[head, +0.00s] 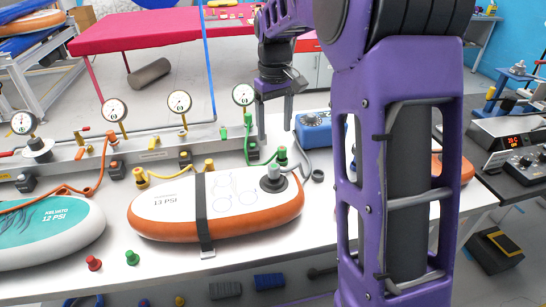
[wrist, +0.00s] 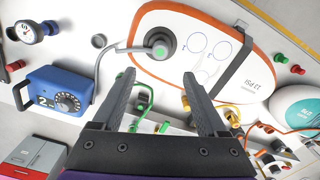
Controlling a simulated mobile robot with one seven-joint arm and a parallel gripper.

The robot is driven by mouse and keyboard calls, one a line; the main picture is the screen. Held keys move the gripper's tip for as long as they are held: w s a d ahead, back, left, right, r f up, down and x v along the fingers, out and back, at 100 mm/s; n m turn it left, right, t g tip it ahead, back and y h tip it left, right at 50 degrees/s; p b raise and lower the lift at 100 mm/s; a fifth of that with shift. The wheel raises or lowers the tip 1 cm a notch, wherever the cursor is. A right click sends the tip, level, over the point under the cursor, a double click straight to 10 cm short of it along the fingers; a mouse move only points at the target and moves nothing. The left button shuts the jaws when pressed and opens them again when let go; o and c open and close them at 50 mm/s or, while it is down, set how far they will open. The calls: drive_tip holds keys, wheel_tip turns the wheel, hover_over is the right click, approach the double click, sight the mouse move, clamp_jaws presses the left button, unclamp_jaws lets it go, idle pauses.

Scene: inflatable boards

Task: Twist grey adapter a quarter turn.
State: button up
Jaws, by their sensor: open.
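The grey adapter (head: 273,181) sits upright in the valve at the right end of the white and orange board marked 13 PSI (head: 160,210). In the wrist view the adapter (wrist: 159,46) shows beyond my fingertips, with a grey hose running from it to the left. My gripper (head: 274,118) is open and empty, above and behind the adapter, apart from it. In the wrist view my gripper (wrist: 157,80) has both fingers spread wide with nothing between them.
A blue pump box (head: 313,130) with a dial stands behind the adapter. A loose dark ring (head: 318,175) lies right of the board. A pipe rail with gauges (head: 180,102) runs behind. A black strap (head: 201,210) crosses the board.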

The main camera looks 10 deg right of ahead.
sight(274, 166)
wheel_tip(274, 166, down, 14)
drive_tip(key=shift+r+b, duration=0.25)
drive_tip(key=shift+b, duration=0.1)
clamp_jaws()
drive_tip(key=n+p, duration=0.1)
drive_tip(key=n, duration=0.2)
drive_tip(key=shift+r, duration=0.15)
drive_tip(key=shift+n, duration=1)
